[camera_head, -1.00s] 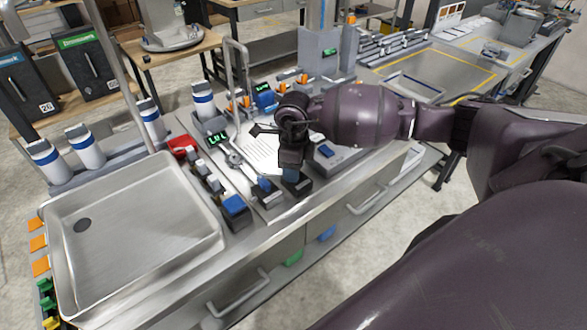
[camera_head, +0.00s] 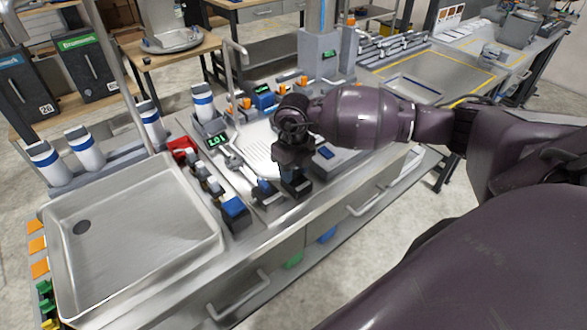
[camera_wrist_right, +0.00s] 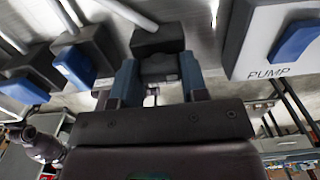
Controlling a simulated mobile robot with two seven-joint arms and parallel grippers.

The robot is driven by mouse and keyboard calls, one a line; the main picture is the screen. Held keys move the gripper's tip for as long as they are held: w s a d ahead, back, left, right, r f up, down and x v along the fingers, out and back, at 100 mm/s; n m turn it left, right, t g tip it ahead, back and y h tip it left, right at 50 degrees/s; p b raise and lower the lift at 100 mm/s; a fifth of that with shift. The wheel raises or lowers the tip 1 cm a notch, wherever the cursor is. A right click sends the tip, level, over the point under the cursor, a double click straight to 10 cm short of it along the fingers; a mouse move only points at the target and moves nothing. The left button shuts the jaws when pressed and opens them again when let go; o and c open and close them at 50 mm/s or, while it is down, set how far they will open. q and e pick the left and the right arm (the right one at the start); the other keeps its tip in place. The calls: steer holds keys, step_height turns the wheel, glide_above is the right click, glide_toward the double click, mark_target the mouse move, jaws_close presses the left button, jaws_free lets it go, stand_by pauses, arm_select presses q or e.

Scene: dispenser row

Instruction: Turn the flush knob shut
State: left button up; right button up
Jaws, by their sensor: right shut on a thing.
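My right gripper (camera_head: 292,172) points down over a dark knob block (camera_head: 297,186) at the front edge of the steel counter. The knob is hidden behind my gripper in the head view. My left gripper is out of view.
A block marked PUMP (camera_wrist_right: 280,38) with a blue knob stands right beside my gripper in the wrist view. Another blue knob (camera_wrist_right: 75,68) is close on the left. A steel basin (camera_head: 130,235) lies left; a small green display (camera_head: 216,141) stands behind.

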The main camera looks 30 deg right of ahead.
stand_by(0.4)
steer(key=o, duration=0.9)
step_height(320, 180, up, 11)
steer(key=shift+f, duration=0.1)
stand_by(0.4)
